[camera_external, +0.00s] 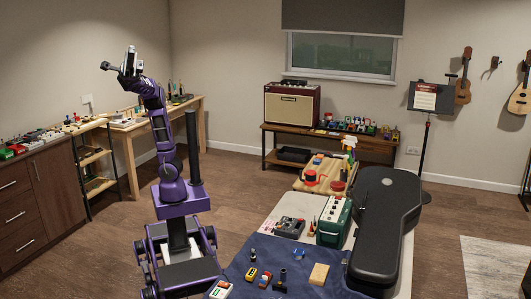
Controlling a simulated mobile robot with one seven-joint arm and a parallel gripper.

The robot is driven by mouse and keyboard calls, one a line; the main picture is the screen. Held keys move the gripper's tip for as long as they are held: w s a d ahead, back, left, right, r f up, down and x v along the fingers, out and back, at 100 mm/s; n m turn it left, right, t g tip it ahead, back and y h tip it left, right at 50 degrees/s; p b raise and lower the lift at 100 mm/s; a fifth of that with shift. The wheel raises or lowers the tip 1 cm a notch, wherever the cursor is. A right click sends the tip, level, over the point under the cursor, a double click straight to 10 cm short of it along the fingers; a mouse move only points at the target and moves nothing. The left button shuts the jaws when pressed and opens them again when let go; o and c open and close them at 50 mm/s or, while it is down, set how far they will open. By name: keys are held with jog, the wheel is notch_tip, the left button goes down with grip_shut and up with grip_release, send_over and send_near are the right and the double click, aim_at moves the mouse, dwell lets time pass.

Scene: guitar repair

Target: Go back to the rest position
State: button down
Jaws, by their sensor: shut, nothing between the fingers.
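My purple arm rises from my wheeled base at the centre left and is folded upward. My gripper (106,66) is at the top end of the arm, high in the air and pointing left. It is shut and empty. It is small in this view, and its fingers are hard to make out. It touches nothing and is well apart from the benches and the table.
A table with a blue cloth (240,262), several pedals, a green amplifier (334,222) and a black guitar case (384,228) stands at right. A wooden workbench (192,108) and drawer cabinet (50,195) are at left. Open floor (238,178) lies behind my base.

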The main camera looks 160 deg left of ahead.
jog(key=s+d+f+m+g+h, duration=0.1)
jog(key=d+f+m+g+h, duration=0.1)
jog(key=d+f+m+h, duration=0.45)
jog(key=s+d+f+m+g+h, duration=0.1)
jog(key=d+f+m, duration=0.15)
jog(key=d, duration=0.75)
jog(key=s+a+f+m+g+y, duration=0.1)
jog(key=a+f+m+g, duration=0.15)
jog(key=f, duration=0.45)
jog(key=s+a+f+m+g+y, duration=0.1)
jog(key=s+a+f+m+g, duration=0.15)
jog(key=f, duration=0.45)
jog(key=s+a+f+m+g+y+p, duration=0.1)
jog(key=s+a+f+g, duration=0.4)
jog(key=s+a+f, duration=0.6)
jog(key=s+a+f+m+g+y+p, duration=0.1)
jog(key=s+a+f+m+g+y, duration=0.2)
jog(key=s+a+f, duration=0.8)
jog(key=a+f+m+g, duration=0.2)
jog(key=a+f, duration=0.2)
jog(key=f, duration=0.3)
jog(key=shift+s+f+m+p, duration=0.25)
jog(key=shift+s+m+p, duration=0.05)
jog(key=shift+m+p, duration=0.1)
notch_tip(320, 180, up, 2)
jog(key=shift+r+p, duration=0.1)
jog(key=shift+p, duration=0.9)
